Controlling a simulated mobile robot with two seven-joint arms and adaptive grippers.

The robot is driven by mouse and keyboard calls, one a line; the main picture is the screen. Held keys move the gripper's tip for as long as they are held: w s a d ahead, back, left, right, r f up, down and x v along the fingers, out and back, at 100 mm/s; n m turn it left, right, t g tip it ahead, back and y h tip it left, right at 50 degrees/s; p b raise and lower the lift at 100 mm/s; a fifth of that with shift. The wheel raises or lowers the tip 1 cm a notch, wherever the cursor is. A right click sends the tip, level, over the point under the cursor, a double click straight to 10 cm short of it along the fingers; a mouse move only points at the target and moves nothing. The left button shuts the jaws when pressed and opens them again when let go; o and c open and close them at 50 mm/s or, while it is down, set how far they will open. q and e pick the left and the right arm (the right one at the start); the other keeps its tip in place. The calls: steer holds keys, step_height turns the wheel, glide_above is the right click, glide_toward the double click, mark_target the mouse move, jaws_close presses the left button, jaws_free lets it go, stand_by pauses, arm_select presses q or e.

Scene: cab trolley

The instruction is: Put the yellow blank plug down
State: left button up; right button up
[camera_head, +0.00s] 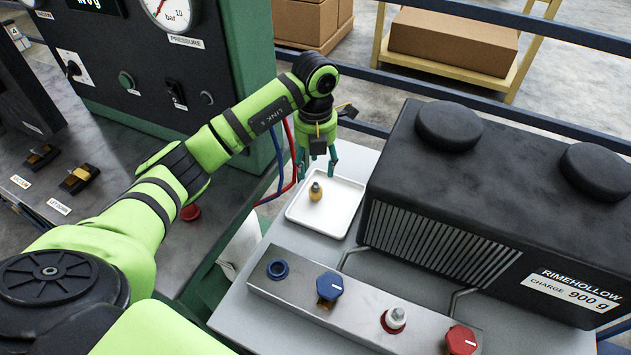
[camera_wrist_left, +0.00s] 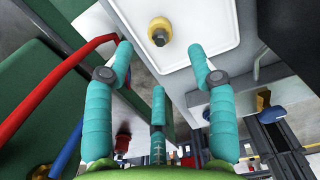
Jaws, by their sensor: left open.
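The yellow blank plug (camera_head: 316,191) stands on the white tray (camera_head: 335,224), toward its left part. In the left wrist view the plug (camera_wrist_left: 160,31) sits on the tray (camera_wrist_left: 215,20), with its dark tip facing the camera. My left gripper (camera_head: 318,165) is over the back part of the tray, just behind and above the plug. Its teal fingers (camera_wrist_left: 160,65) are spread and empty, with a gap between them and the plug. My right gripper is in neither view.
A black unit (camera_head: 480,200) stands right of the tray. In front is a metal manifold (camera_head: 360,310) with a blue ring, a blue knob (camera_head: 330,286), a white-capped fitting (camera_head: 394,318) and a red knob (camera_head: 461,340). Red and blue hoses (camera_head: 289,150) hang left of the gripper.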

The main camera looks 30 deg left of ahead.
mark_target(315, 184)
arm_select(q)
steer(key=shift+r, duration=1.9)
